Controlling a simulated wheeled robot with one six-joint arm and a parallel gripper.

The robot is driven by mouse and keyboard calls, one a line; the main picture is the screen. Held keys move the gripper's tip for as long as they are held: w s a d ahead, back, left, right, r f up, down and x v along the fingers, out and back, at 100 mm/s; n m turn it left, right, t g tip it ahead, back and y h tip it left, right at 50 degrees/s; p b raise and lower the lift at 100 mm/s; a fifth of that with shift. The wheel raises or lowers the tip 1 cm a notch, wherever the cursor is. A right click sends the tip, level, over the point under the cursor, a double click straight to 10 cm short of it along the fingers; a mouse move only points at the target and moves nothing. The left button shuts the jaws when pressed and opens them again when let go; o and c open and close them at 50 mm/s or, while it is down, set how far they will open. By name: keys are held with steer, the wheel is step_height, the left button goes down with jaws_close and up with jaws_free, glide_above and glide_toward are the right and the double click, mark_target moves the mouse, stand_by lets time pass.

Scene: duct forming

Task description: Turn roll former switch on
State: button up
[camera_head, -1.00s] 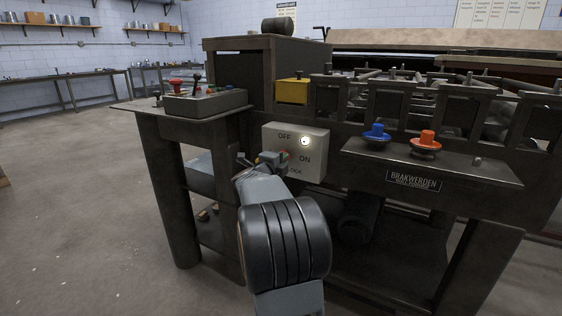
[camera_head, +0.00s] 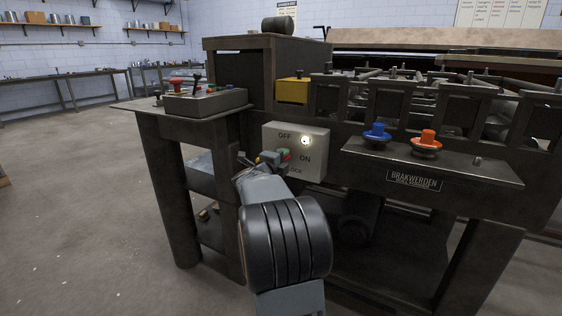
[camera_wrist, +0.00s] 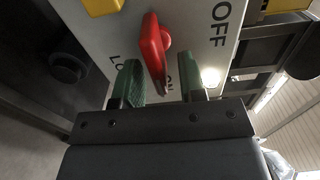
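The roll former switch is a red rotary handle (camera_wrist: 153,45) on a pale grey box (camera_head: 313,140) marked OFF, ON and LOCK. In the wrist view the handle's narrow end reaches down between my green fingertips. My gripper (camera_wrist: 158,82) is open, one finger on each side of the handle, with a gap at the left finger; contact at the right one is unclear. In the head view my gripper (camera_head: 271,160) is at the box's lower left and mostly hides the handle. The fingers partly cover the ON and LOCK labels. A white lamp (camera_head: 305,141) on the box is lit.
A control panel (camera_head: 207,102) with a red button and levers stands left of the box. Blue (camera_head: 377,132) and orange (camera_head: 427,141) knobs sit on the ledge to the right. A yellow block (camera_head: 292,91) is above. The floor at left is clear.

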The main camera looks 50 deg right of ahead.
steer(key=p+v, duration=0.3)
steer(key=v, duration=1)
steer(key=shift+a+p, duration=0.4)
steer(key=w+a+r+n+t+y+p, duration=0.3)
steer(key=a+r+n+t+y+p, duration=0.2)
steer(key=a+r+n+y+p, duration=0.35)
steer(key=w+a+r+n+t+y+p, duration=0.3)
steer(key=a+r+n+t+y+p, duration=0.15)
steer(key=a+r+n+p, duration=0.65)
steer(key=s+a+r+n+g+y+p, duration=0.35)
steer(key=s+a+n+y+p, duration=0.3)
steer(key=p, duration=0.45)
steer(key=s+r+n+g+h+p, duration=0.2)
steer(key=s+n+g+p, duration=0.4)
steer(key=s, duration=0.5)
steer(key=shift+s+a+r+n+g+p, duration=0.2)
steer(key=shift+s+r+n+g+p, duration=0.15)
steer(key=shift+n+p, duration=0.55)
steer(key=shift+w+r, duration=0.1)
steer(key=shift+c, duration=0.4)
